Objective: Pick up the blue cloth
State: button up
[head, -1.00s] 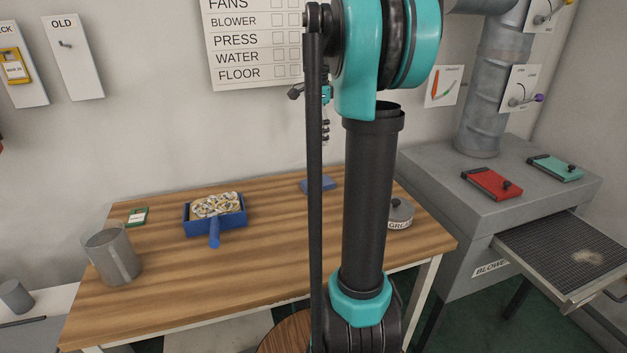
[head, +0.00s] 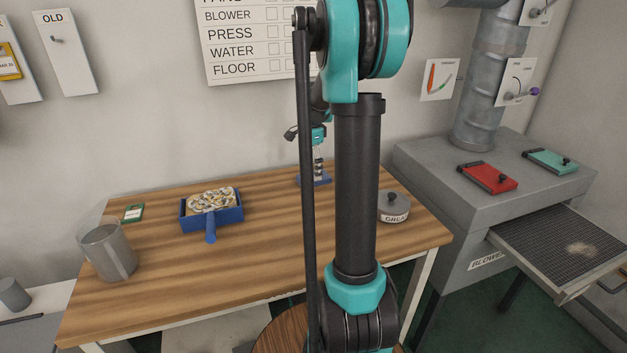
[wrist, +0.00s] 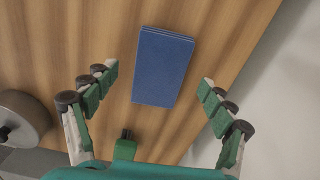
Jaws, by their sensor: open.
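The blue cloth (wrist: 162,67) lies folded in a flat rectangle on the wooden table, between and just beyond my spread fingers in the wrist view. In the head view the cloth (head: 322,181) is at the table's back, partly hidden by my gripper and arm. My gripper (wrist: 160,85) is open and empty, with one finger on each side of the cloth's near end. In the head view my gripper (head: 318,168) is small and hangs over the cloth; I cannot tell its exact height above it.
A round grey lidded tin (head: 394,208) stands right of the cloth. A blue dustpan-like tray (head: 211,226) holds several small pieces. The wall (wrist: 283,95) is close behind the cloth.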

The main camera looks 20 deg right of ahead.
aim_at(311, 177)
jog(key=shift+f, duration=1.35)
jog(key=shift+c, duration=0.6)
jog(key=c, duration=1)
jog(key=shift+r, duration=0.1)
jog(key=shift+c, duration=0.2)
notch_tip(311, 177, up, 20)
